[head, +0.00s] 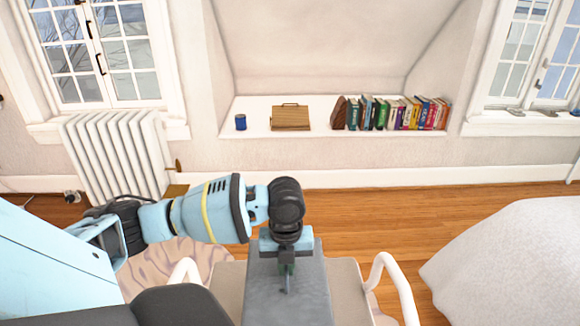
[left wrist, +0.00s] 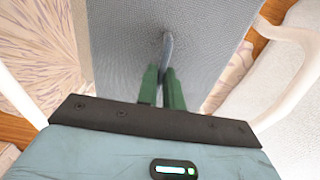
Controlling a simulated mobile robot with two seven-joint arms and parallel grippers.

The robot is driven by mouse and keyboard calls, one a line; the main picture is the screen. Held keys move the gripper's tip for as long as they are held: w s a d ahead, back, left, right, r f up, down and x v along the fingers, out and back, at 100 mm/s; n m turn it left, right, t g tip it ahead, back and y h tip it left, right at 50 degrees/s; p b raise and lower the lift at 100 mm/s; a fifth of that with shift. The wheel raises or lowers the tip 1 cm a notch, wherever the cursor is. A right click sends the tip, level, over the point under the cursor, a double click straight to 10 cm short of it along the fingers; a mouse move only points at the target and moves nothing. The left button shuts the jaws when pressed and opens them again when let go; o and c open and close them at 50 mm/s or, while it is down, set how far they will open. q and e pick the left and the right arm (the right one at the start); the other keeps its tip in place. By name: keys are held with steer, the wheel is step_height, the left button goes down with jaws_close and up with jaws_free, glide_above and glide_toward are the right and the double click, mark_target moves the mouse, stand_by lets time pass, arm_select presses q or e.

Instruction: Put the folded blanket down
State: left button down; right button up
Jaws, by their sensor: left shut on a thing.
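The folded blanket (head: 262,298) is a grey, flat-sided block at the bottom centre of the head view. My left gripper (head: 287,268) points down onto its top and is shut on it. In the left wrist view the grey woven cloth of the blanket (left wrist: 125,45) fills the middle, and the green fingers of my left gripper (left wrist: 161,87) are close together at a raised fold in it. The blanket is over a seat with white curved armrests (head: 384,275); whether it touches the seat is hidden. My right gripper is not in view.
A white bed or covered surface (head: 520,262) is at the right. A radiator (head: 115,155) stands at the left wall. A wall niche (head: 350,129) holds books (head: 395,113), a wooden box (head: 290,118) and a blue can (head: 240,122). Wooden floor (head: 380,215) is clear beyond the seat.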

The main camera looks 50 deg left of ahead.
arm_select(q)
step_height(320, 180, down, 2)
steer(key=shift+s+f+b, duration=0.1)
steer(key=shift+b, duration=0.45)
steer(key=shift+f, duration=0.1)
steer(key=shift+f, duration=0.15)
step_height(320, 180, down, 4)
steer(key=shift+f+b, duration=0.15)
steer(key=shift+b, duration=0.55)
steer(key=shift+f, duration=0.25)
step_height(320, 180, down, 5)
steer(key=shift+r+b, duration=0.1)
steer(key=shift+b, duration=0.55)
